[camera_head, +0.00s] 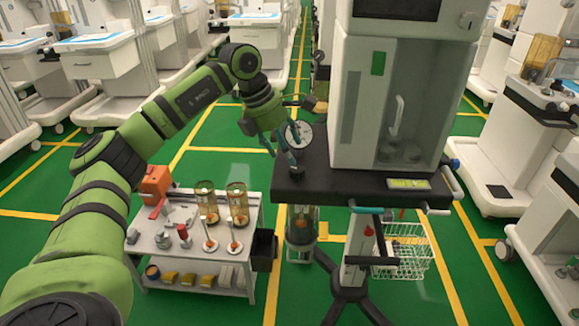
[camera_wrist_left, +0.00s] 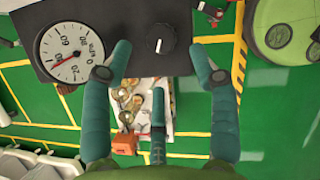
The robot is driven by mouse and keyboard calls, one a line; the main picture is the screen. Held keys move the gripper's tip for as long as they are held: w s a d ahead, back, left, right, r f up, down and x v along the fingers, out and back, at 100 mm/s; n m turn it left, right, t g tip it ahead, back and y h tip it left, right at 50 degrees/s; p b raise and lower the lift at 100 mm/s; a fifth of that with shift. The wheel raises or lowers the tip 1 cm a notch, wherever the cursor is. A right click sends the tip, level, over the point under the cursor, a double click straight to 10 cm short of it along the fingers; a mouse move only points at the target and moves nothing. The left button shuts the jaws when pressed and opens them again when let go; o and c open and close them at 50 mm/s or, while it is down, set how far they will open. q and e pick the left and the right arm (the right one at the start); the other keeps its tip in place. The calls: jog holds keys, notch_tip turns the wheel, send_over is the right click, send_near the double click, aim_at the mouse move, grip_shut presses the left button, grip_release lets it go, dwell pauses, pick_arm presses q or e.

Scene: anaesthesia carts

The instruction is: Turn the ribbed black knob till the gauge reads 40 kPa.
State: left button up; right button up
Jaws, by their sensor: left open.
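In the left wrist view, the black knob (camera_wrist_left: 160,39) with a white index line sits on a dark panel. The round white gauge (camera_wrist_left: 72,47), marked in kPa, is on the same panel to its left, its red needle near the dial's middle; I cannot read its value surely. My left gripper (camera_wrist_left: 160,62) is open, its teal fingers spread either side of the knob with a third finger below, apparently not touching it. My right gripper is not in view.
The anaesthesia cart (camera_head: 350,100) stands right of my left gripper, with a dark shelf (camera_head: 330,183) and a wire basket (camera_head: 402,252) below. A low white table (camera_head: 195,255) with flasks and yellow boxes stands at the lower left. Green floor lies between the carts.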

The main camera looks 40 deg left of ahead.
aim_at(297, 169)
pick_arm(q)
jog(key=x, duration=0.5)
jog(key=shift+w+d+f, duration=0.25)
jog(key=shift+f, duration=0.35)
jog(key=c, duration=1.1)
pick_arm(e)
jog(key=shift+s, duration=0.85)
